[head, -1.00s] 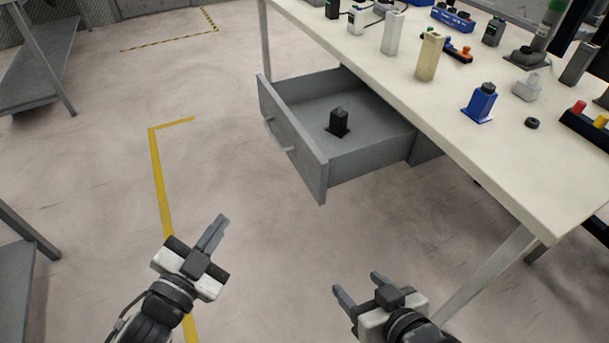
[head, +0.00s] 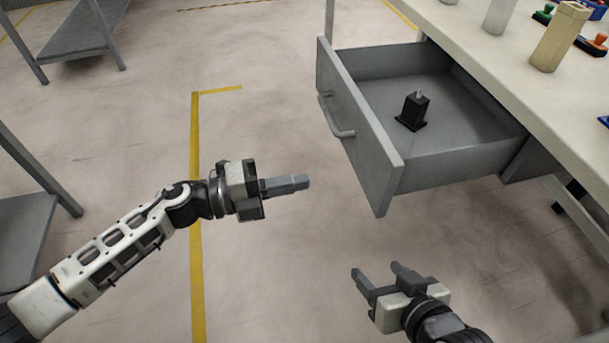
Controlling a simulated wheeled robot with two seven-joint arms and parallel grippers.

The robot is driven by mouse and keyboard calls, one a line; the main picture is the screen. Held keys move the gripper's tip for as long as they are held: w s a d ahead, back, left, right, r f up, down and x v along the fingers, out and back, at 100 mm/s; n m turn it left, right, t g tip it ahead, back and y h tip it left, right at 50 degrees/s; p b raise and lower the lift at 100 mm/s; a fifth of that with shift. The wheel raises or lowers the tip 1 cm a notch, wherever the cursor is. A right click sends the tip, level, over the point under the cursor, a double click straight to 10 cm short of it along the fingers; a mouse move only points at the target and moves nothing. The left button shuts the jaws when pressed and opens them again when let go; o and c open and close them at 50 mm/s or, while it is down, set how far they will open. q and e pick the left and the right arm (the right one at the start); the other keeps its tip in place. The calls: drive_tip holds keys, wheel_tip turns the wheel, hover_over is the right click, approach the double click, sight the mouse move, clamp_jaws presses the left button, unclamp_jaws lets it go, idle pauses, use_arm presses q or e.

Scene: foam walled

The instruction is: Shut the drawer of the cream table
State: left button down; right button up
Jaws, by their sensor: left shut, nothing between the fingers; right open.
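The grey drawer (head: 368,135) of the cream table (head: 490,58) is pulled out toward the left, under the tabletop. A curved handle (head: 338,118) is on its front panel. A black block-like item (head: 412,111) with a small light peg on top stands inside the drawer. My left gripper (head: 305,182) is shut and empty, pointing right, left of and apart from the lower part of the drawer front. My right gripper (head: 378,275) is open and empty, below the near end of the drawer in the picture.
Several items stand on the tabletop, among them a beige block (head: 558,38). Grey shelves or tables (head: 78,40) stand at the left. The floor left of the drawer is clear, with a yellow line (head: 195,130) on it.

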sight(375, 167)
use_arm(q)
drive_tip(key=x, duration=1.1)
drive_tip(key=shift+w+d+b, duration=0.15)
drive_tip(key=shift+d+b, duration=0.2)
